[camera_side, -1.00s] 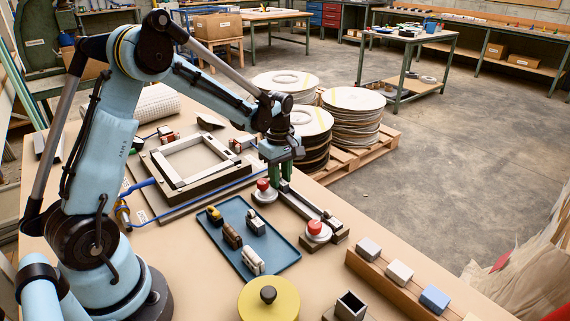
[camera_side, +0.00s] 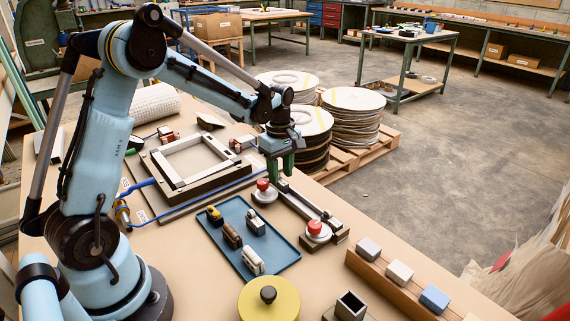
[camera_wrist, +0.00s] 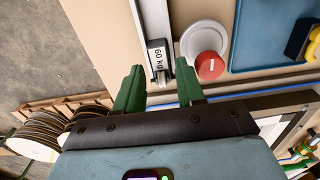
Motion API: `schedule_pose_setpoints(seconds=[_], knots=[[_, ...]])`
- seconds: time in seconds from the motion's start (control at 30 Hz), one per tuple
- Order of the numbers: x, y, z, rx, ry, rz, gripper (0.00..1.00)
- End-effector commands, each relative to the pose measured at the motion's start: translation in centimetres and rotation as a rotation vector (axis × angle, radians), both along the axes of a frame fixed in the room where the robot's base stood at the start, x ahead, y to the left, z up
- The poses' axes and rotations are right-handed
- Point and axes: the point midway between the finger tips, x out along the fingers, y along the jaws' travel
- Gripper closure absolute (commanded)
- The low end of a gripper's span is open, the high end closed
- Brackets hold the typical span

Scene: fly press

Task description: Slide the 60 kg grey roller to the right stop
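The grey roller (camera_wrist: 159,58), with a white "60 kg" label, is on the narrow metal rail (camera_wrist: 156,15) in the wrist view. In the side view the rail (camera_side: 306,206) runs from below my gripper toward the lower right, and the roller's end is partly hidden by the fingers. A small block (camera_side: 333,223) at the rail's lower-right end may be the right stop. My gripper (camera_side: 281,172) is above the rail's near-left end. In the wrist view its green fingers (camera_wrist: 160,75) are spread apart, with the roller between and just beyond the tips. I cannot see contact.
Red-knobbed round units stand beside the rail, one near my gripper (camera_side: 264,191) and one near its far end (camera_side: 317,231). A blue tray (camera_side: 280,262) with small parts lies left of the rail. A square frame (camera_side: 190,160) is behind. A wooden rack (camera_side: 385,284) is at right.

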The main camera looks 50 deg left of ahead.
Motion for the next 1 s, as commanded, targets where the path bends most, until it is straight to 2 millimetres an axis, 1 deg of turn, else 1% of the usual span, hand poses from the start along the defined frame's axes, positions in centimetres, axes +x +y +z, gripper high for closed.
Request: schedule_pose_setpoints(seconds=[0.7,0.83,1.0], knots=[[0.0,0.0,4.6,0.000,0.000,0.000,0.62],[0.0,0.0,5.1,0.000,0.000,0.000,0.62],[0.0,0.0,5.2,0.000,0.000,0.000,0.62]])
